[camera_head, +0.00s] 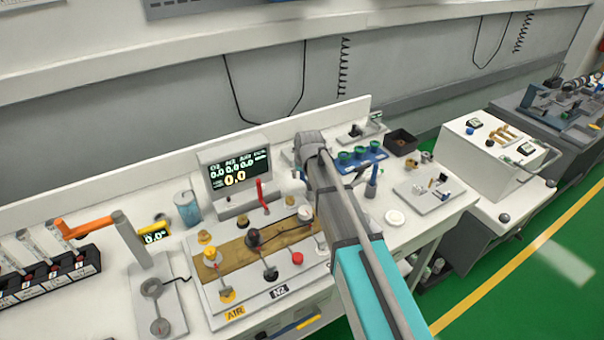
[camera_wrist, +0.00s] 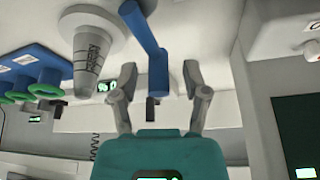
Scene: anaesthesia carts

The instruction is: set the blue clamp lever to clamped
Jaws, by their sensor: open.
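The blue clamp lever (camera_wrist: 150,38) shows in the wrist view as a bent blue bar, its straight end hanging between my two fingers. My gripper (camera_wrist: 159,70) is open, one finger on each side of that end, with visible gaps; I see no clear contact. A dark block sits just below the lever's end. A tapered grey cone with printed marks (camera_wrist: 88,55) is left of the lever.
A blue rack with green rings (camera_wrist: 38,72) is at left in the wrist view and on the bench in the head view (camera_head: 360,158). The gas panel with the 0.0 display (camera_head: 238,172) stands left of my arm. A dark open box (camera_head: 401,142) lies behind right.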

